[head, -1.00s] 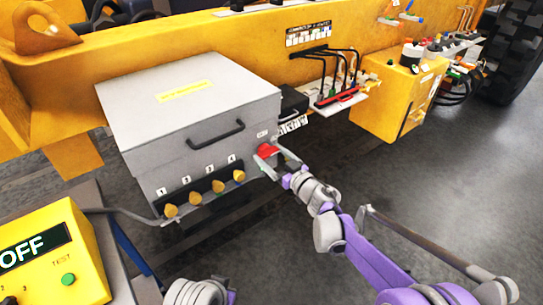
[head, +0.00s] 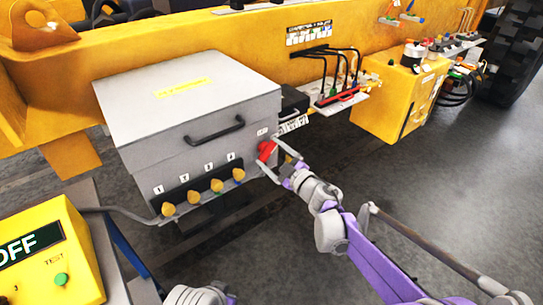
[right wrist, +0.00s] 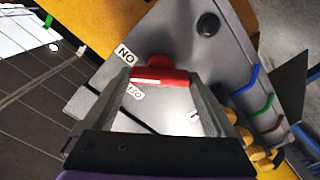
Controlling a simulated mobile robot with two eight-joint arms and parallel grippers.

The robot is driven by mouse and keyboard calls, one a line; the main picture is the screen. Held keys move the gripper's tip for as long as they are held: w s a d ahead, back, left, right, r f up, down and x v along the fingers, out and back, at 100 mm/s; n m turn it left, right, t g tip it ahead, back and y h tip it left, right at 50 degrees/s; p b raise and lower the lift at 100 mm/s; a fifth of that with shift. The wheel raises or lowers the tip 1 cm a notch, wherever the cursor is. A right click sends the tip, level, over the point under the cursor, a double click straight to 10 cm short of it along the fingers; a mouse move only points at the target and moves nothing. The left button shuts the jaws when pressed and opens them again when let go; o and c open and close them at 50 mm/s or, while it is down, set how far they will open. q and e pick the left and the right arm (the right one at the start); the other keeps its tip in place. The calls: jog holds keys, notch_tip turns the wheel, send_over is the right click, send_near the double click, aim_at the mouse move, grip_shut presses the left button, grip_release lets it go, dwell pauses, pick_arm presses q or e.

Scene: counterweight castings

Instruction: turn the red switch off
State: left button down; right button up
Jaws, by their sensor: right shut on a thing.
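The red switch (head: 266,151) sits at the right end of the front of a grey box (head: 195,143), below a small white label. My right gripper (head: 275,159) reaches it from the right and is shut on it. In the right wrist view the red switch (right wrist: 160,76) lies between the two fingertips, a finger on either side of it. Small labels are beside it. My left gripper is out of view; only a piece of my left arm shows at the bottom edge.
Several yellow knobs (head: 217,185) line the box's lower front. A yellow box (head: 45,255) at lower left has a display reading OFF and a green button (head: 61,280). A yellow cabinet (head: 392,97) stands further right. The floor at right is clear.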

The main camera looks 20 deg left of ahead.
jog(key=n, duration=0.4)
jog(key=shift+n, duration=0.3)
jog(key=shift+f+n, duration=0.1)
jog(key=shift+n, duration=2.5)
jog(key=o, duration=1.1)
jog(key=shift+c, duration=0.2)
jog(key=v, duration=1)
jog(key=shift+s+d+b, duration=0.3)
jog(key=shift+b, duration=0.1)
